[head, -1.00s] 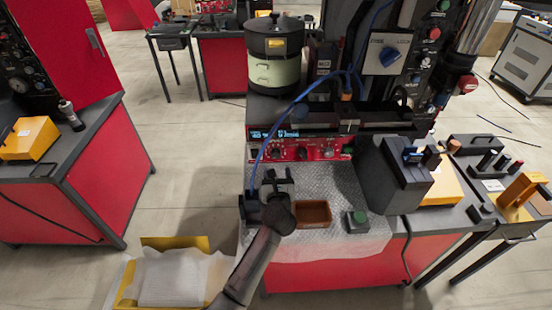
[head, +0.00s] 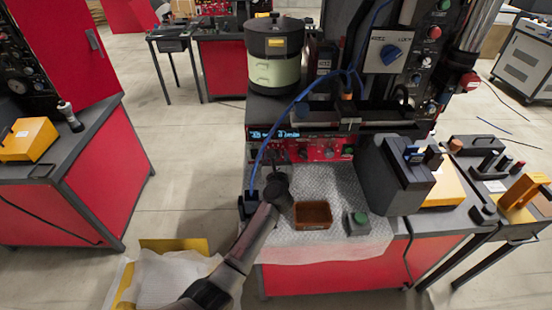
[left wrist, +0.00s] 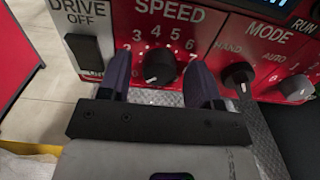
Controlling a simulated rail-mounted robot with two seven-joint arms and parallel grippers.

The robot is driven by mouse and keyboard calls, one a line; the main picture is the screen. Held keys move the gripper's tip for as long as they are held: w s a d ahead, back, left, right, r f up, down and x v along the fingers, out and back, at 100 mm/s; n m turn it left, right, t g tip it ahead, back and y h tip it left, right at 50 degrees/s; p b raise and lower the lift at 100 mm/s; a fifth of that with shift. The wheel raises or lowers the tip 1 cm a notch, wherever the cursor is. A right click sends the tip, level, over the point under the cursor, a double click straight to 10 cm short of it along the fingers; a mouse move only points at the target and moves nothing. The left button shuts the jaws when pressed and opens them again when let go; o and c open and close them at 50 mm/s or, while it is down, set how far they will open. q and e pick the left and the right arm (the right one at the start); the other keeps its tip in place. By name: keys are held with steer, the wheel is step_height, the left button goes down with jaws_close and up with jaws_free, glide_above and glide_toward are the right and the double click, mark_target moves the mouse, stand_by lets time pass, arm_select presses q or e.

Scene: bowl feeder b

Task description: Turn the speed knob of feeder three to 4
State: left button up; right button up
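The speed knob (left wrist: 160,68) is a round black knob on the red panel (left wrist: 228,35), under the word SPEED and a ring of white numbers. A small white mark shows at its lower left, away from the 4 at the top. My left gripper (left wrist: 161,74) is open, with one dark finger on each side of the knob and a gap to both. In the head view my left gripper (head: 278,160) is at the panel front, and my wrist partly hides it and the knob. My right gripper is not in view.
A DRIVE switch (left wrist: 88,50) is left of the knob; a MODE knob (left wrist: 238,76) and a pale knob (left wrist: 296,88) are to its right. A brown tray (head: 313,226) and a green button box (head: 357,223) stand on the bench mat. A blue cable (head: 262,150) hangs near my gripper.

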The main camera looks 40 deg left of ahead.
arm_select(q)
steer(key=c, duration=0.9)
steer(key=shift+r+m+p, duration=0.15)
steer(key=shift+m+p, duration=0.25)
steer(key=shift+p, duration=0.25)
steer(key=shift+o, duration=0.2)
steer(key=shift+m+p, duration=1.15)
steer(key=shift+m, duration=0.05)
steer(key=m+p, duration=0.3)
steer(key=shift+d+m, duration=0.1)
steer(key=shift+m, duration=0.2)
steer(key=m+p, duration=0.1)
steer(key=m, duration=0.1)
steer(key=shift+m+p, duration=0.3)
steer(key=shift+p, duration=0.05)
steer(key=m+p, duration=0.2)
steer(key=m, duration=0.1)
steer(key=shift+w+m, duration=0.1)
steer(key=shift+m, duration=0.3)
steer(key=m+p, duration=0.2)
steer(key=m, duration=0.1)
steer(key=shift+m, duration=0.3)
steer(key=m, duration=0.1)
steer(key=m+p, duration=0.1)
steer(key=m, duration=0.1)
steer(key=shift+f, duration=0.25)
steer(key=m+p, duration=0.1)
steer(key=m, duration=0.2)
steer(key=shift+f, duration=0.1)
steer(key=shift+m, duration=0.6)
